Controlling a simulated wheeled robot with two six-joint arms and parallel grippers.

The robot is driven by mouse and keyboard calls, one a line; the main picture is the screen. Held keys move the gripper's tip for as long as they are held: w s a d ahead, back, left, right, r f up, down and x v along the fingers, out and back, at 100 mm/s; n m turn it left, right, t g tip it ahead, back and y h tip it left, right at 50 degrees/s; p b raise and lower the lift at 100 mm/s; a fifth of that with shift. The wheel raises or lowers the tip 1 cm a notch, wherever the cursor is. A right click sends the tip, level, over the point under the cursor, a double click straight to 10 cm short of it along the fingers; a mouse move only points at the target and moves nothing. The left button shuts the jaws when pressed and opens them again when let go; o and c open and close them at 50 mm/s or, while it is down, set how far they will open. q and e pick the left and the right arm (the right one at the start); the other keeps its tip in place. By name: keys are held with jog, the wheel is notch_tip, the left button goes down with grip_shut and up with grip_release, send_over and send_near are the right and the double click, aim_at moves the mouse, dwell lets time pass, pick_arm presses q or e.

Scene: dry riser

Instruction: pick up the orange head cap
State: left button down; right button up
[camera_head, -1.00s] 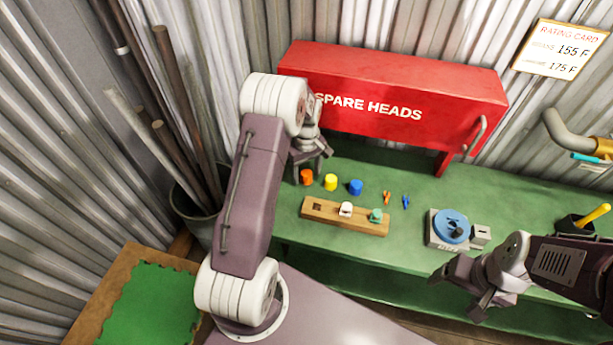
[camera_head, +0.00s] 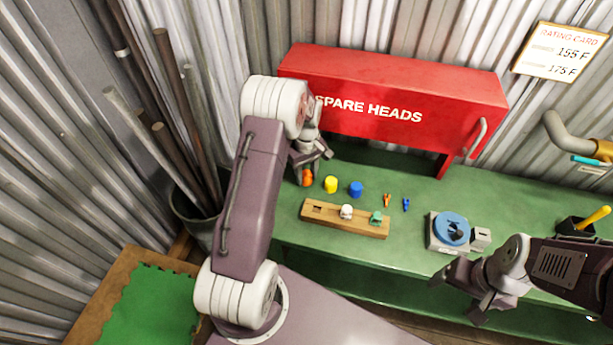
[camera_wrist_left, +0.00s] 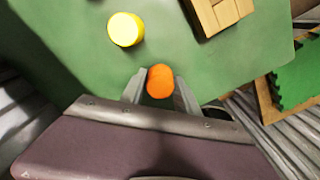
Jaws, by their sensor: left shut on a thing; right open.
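The orange head cap (camera_head: 308,178) stands on the green bench at the left end of the row of caps. In the left wrist view the orange head cap (camera_wrist_left: 160,82) sits between the two fingers. My left gripper (camera_head: 311,165) has come down over it and is shut on it; it also shows in the left wrist view (camera_wrist_left: 160,88). The fingers partly hide the cap in the head view. My right gripper (camera_head: 458,290) is open and empty, at the lower right near the bench's front edge.
A yellow cap (camera_head: 331,184) and a blue cap (camera_head: 355,188) stand to the right. A wooden rack (camera_head: 325,218) lies in front, holding white and teal pieces. The red SPARE HEADS cabinet (camera_head: 400,105) rises behind. A blue round fixture (camera_head: 451,229) stands right.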

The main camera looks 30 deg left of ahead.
pick_arm(q)
notch_tip(320, 180, up, 27)
jog(key=p, duration=0.3)
